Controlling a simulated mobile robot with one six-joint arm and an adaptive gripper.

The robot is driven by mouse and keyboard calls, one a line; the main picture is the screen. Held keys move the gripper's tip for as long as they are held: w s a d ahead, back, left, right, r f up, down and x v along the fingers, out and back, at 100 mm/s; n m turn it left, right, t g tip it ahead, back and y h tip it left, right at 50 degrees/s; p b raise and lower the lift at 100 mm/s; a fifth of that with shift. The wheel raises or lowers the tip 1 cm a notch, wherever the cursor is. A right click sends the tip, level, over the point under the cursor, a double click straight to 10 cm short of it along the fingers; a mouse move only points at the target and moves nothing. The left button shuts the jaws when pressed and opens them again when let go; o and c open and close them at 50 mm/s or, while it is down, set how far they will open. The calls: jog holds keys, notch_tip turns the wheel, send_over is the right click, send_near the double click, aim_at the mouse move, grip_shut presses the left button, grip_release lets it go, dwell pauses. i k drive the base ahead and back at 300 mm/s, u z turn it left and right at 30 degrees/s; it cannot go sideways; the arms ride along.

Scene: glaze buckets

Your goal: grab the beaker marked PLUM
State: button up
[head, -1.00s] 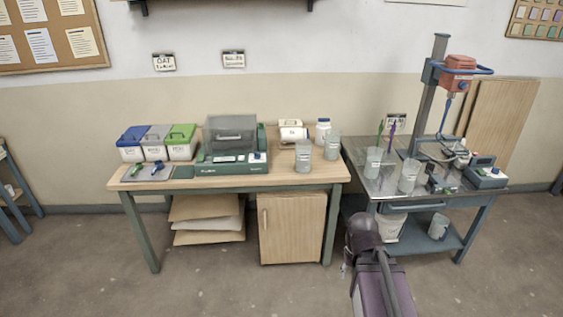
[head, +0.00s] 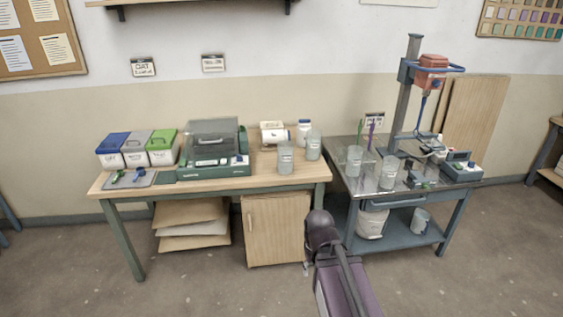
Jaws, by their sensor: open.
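Several translucent grey beakers with small labels are in the head view; the labels are too small to read, so I cannot tell which is marked PLUM. Two stand on the wooden table's right end, a front beaker (head: 286,160) and a rear beaker (head: 313,147). Two stand on the metal cart, a left beaker (head: 354,160) with coloured sticks beside or in it and a right beaker (head: 389,176). Another similar vessel (head: 420,219) is on the cart's lower shelf. My arm reaches up from the bottom, short of the furniture; my gripper cannot be made out.
The wooden table (head: 270,180) also bears lidded bins (head: 135,152), a green-based machine (head: 212,160) and a white bottle (head: 303,132). The cart (head: 450,184) carries a tall stirrer stand (head: 408,90). A white bucket (head: 372,222) sits below. Floor in front is clear.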

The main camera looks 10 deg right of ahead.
aim_at(285, 157)
jog(key=z, duration=0.05)
jog(key=i, duration=1)
jog(key=u, duration=0.05)
